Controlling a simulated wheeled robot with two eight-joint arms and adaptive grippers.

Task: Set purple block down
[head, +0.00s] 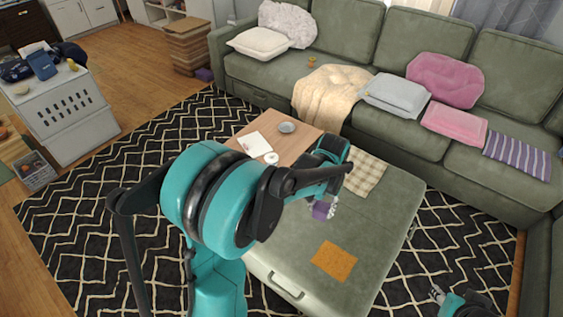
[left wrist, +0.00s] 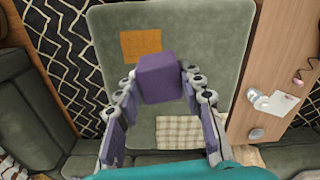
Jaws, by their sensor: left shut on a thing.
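The purple block (head: 320,211) is held in my left gripper (head: 326,207), over the green ottoman (head: 376,222). In the left wrist view, the block (left wrist: 158,78) sits between the fingertips of my left gripper (left wrist: 160,88), which is shut on it. Bare ottoman top (left wrist: 212,45) shows around the block there. I cannot tell for sure whether the block touches the ottoman, but it looks raised above it. My right gripper (head: 445,297) is partly in view at the bottom right, away from the block. Its opening is unclear.
An orange cloth square (head: 334,261) and a checked cloth (head: 365,174) lie on the ottoman, with clear surface between them. A wooden table (head: 239,137) with papers and a small dish (head: 287,127) adjoins it. The green sofa (head: 405,140) with cushions stands behind.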

